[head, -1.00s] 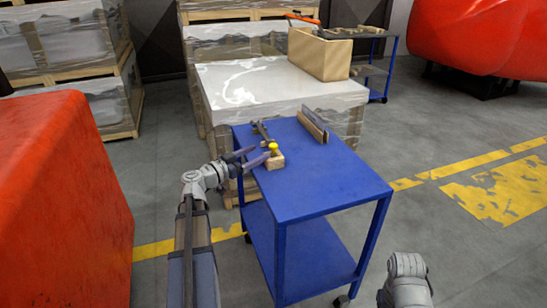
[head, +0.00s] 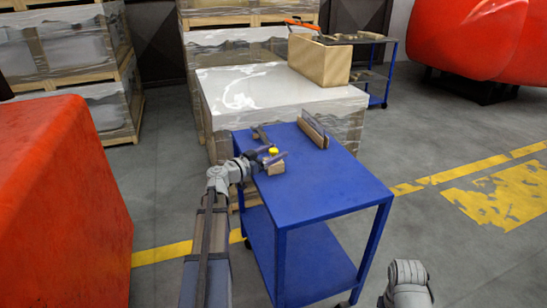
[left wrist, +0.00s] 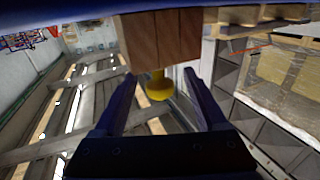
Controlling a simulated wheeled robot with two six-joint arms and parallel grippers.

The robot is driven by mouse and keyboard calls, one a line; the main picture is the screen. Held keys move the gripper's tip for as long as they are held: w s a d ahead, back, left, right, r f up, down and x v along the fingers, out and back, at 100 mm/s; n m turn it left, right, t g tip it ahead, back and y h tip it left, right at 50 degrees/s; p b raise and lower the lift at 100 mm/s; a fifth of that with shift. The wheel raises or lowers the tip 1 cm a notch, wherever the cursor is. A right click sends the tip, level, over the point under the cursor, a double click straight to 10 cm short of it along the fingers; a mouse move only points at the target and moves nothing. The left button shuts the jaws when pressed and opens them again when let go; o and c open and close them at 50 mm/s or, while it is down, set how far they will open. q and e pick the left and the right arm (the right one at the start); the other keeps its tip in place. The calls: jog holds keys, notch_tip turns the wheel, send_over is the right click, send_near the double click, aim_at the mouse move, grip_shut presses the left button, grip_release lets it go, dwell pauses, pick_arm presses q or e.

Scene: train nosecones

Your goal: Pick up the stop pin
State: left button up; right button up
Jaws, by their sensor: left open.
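The stop pin shows as a yellow knob (head: 273,151) on a small wooden block (head: 277,169) at the left edge of the blue cart top. In the left wrist view the yellow pin (left wrist: 158,88) sticks out of the wooden block (left wrist: 160,40), seen upside down. My left gripper (head: 269,156) is open, with its two dark fingers on either side of the pin. In the wrist view there are gaps between the fingers and the pin, so it is not gripped. My right gripper is not in view; only part of my right arm shows at the bottom right.
The blue cart (head: 325,190) has a mostly bare top. A dark tool (head: 262,135) lies behind the block, and a long brush-like item (head: 313,132) at the back edge. A red nosecone (head: 65,200) is at left.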

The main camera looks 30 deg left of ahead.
pick_arm(q)
jog(key=shift+c, duration=0.2)
grip_shut()
dwell(0.3)
